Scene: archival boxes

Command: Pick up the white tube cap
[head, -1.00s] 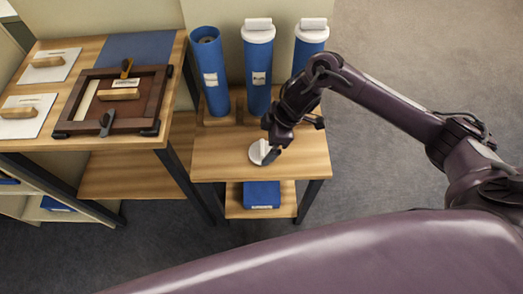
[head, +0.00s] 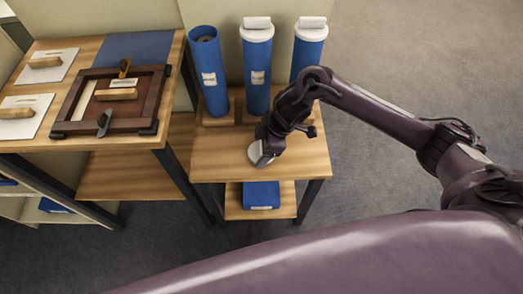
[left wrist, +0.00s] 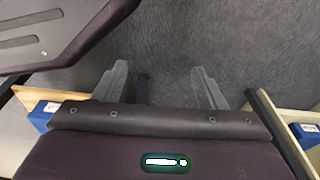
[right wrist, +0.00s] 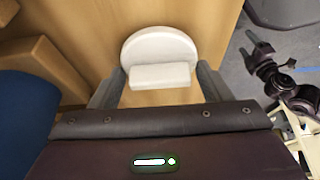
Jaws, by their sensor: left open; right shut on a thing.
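The white tube cap (head: 256,154) is on the wooden side table, mostly hidden under my right gripper (head: 263,156) in the head view. In the right wrist view the cap (right wrist: 160,42) shows as a round disc with a block-shaped handle, and my right gripper's (right wrist: 160,76) fingers are shut on both sides of that handle. I cannot tell whether the cap touches the table. My left gripper (left wrist: 162,72) is open and empty above the grey floor; it is outside the head view. An open blue tube (head: 210,75) without a cap stands at the back left of the table.
Two blue tubes with white caps, a middle one (head: 257,70) and a right one (head: 309,48), stand behind my right gripper. A blue box (head: 261,195) lies on the lower shelf. The left table (head: 30,143) holds a wooden frame (head: 75,125) and boards. The table front is clear.

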